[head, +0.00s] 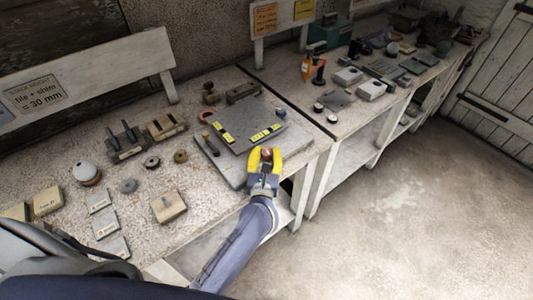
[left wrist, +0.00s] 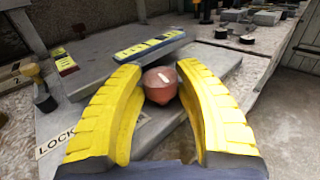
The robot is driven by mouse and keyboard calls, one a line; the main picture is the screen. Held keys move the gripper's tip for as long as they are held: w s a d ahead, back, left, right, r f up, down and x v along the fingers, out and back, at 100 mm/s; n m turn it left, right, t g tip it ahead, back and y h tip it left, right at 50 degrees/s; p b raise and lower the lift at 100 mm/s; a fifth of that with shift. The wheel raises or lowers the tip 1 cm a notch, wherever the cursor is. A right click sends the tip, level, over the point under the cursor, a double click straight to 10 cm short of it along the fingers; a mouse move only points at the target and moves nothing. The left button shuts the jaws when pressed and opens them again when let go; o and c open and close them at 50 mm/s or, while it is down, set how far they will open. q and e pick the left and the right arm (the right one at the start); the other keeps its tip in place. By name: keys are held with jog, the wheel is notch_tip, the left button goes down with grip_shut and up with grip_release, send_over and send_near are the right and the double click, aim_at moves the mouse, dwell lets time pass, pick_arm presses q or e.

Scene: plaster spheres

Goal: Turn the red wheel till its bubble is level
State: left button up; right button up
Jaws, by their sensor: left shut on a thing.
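The red wheel (head: 267,153) is a small dull-red knob with a white mark on top, at the near corner of a grey levelling plate (head: 240,118). My left gripper (head: 264,158) is shut on it, one yellow finger on each side; the wheel shows between them in the left wrist view (left wrist: 160,84). Two yellow spirit levels lie on the plate: a left one (head: 223,133) and a right one (head: 265,133). Their bubbles are too small to read, and I cannot tell which belongs to the red wheel. My right gripper is not in view.
A blue knob (head: 281,112) stands at the plate's far right. A "LOCK" label (left wrist: 55,142) lies on the base at left in the left wrist view. Blocks, discs and a white sphere (head: 86,173) crowd the bench to the left. The floor at right is clear.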

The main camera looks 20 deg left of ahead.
pick_arm(q)
jog(key=shift+w+d+n+g+y, duration=0.1)
jog(key=shift+n+g+y, duration=0.8)
jog(key=shift+n+y, duration=1.05)
jog(key=shift+m+y, duration=0.35)
jog(key=o, duration=1.2)
